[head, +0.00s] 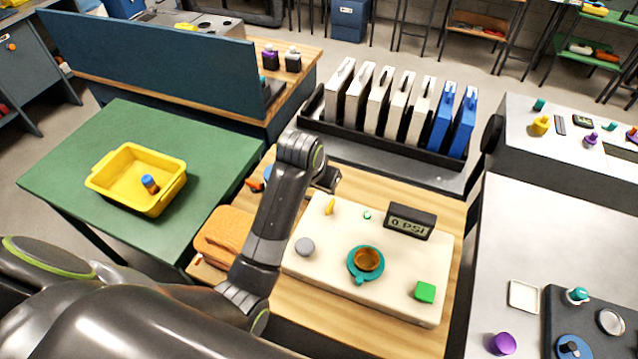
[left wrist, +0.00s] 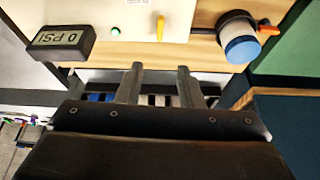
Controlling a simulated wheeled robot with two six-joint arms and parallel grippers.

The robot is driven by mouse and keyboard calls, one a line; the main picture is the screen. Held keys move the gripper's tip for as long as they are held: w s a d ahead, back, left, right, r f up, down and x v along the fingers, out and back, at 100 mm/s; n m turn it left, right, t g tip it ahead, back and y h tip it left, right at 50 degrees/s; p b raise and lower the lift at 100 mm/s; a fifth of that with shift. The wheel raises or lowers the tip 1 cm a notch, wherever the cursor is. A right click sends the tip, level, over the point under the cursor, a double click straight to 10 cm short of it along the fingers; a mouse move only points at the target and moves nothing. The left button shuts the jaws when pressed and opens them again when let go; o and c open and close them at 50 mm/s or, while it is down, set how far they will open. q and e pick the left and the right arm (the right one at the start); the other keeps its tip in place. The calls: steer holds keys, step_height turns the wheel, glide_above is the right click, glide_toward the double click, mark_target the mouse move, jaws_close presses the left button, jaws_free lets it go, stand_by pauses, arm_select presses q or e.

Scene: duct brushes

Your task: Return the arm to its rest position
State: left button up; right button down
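My left arm (head: 265,230) comes in from the left in the head view and reaches over the wooden bench. Its gripper (head: 326,180) is partly hidden behind the wrist, near the back edge of a cream panel (head: 320,268). In the left wrist view the two fingers of the left gripper (left wrist: 160,84) stand apart with nothing between them. A blue and white cylinder with an orange handle (left wrist: 242,42) lies beyond the fingers, apart from them. My right gripper is in neither view.
The panel carries a 0 PSI gauge (head: 409,221), a teal ring fitting (head: 366,264) and a green block (head: 425,292). A black rack (head: 340,136) of white and blue slabs stands behind. A yellow bin (head: 112,186) holds a blue-topped piece. An orange pad (head: 222,236) lies beside my arm.

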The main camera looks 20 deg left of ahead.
arm_select(q)
steer(key=s+a+f+n+y, duration=0.1)
steer(key=s+a, duration=0.3)
steer(key=s, duration=0.6)
steer(key=s+a+f, duration=0.2)
steer(key=s+a, duration=0.2)
steer(key=s, duration=0.6)
steer(key=s+a+f+n+y, duration=0.1)
steer(key=s+a, duration=0.3)
steer(key=s, duration=0.6)
step_height(320, 180, down, 30)
steer(key=a+g+b, duration=0.2)
steer(key=b, duration=0.4)
steer(key=s+f+b, duration=0.2)
steer(key=s+f, duration=0.5)
steer(key=f, duration=0.4)
steer(key=s+d+f+g+b, duration=0.1)
steer(key=s+f+b, duration=0.1)
steer(key=s+f, duration=0.6)
step_height(320, 180, down, 3)
steer(key=shift+d+r+h+b, duration=0.15)
steer(key=shift+d+h+b, duration=0.15)
steer(key=shift+b, duration=0.1)
